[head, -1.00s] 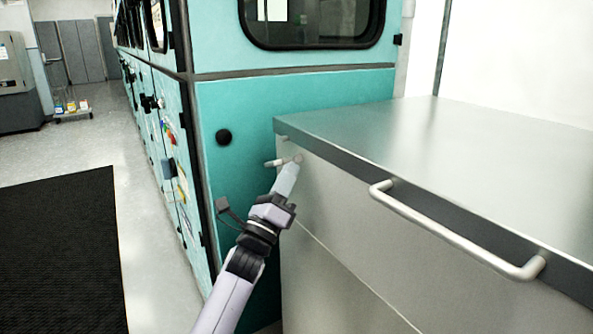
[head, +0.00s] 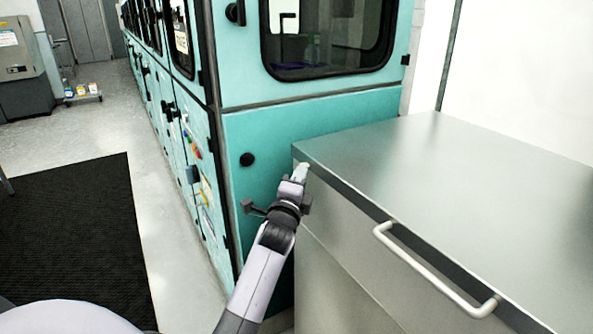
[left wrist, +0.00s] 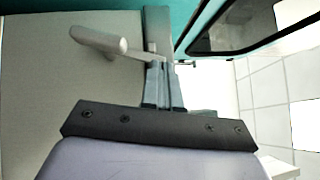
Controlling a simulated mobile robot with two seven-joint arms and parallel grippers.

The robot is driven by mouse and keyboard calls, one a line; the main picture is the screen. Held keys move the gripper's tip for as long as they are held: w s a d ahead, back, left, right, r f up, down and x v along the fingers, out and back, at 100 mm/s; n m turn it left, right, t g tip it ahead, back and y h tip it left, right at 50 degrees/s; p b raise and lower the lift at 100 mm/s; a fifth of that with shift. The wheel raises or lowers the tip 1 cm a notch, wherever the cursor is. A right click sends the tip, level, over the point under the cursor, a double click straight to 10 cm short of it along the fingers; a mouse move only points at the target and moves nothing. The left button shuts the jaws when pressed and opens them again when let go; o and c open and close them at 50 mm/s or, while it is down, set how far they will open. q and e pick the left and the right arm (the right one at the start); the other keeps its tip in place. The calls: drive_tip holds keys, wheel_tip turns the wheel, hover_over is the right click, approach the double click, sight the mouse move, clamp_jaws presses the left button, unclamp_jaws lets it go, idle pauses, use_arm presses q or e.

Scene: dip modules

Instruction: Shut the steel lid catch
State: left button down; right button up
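The steel chest (head: 325,225) has a flat metal lid (head: 450,170) with a dark rim, and the lid lies down on the body. The catch (left wrist: 98,41) is a short pale metal bar with a rounded end. It shows in the left wrist view, beside the chest's rim and left of my fingertips. In the head view my left gripper hides it. My left gripper (head: 302,169) is at the chest's near-left top corner, just under the rim. In the left wrist view its fingers (left wrist: 160,68) are together with nothing seen between them. Whether they touch the catch I cannot tell. My right gripper is not in view.
A long bar handle (head: 435,270) sticks out from the lid's front. A black mat (head: 75,230) lies on the open floor at the left.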

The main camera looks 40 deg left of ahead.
use_arm(q)
drive_tip(key=shift+w+a+r+n+g+p, duration=0.45)
drive_tip(key=shift+a+p, duration=0.2)
drive_tip(key=shift+p, duration=0.7)
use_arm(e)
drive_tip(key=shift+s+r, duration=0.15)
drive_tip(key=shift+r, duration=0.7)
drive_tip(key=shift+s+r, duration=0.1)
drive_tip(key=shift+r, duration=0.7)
use_arm(q)
drive_tip(key=shift+s, duration=0.1)
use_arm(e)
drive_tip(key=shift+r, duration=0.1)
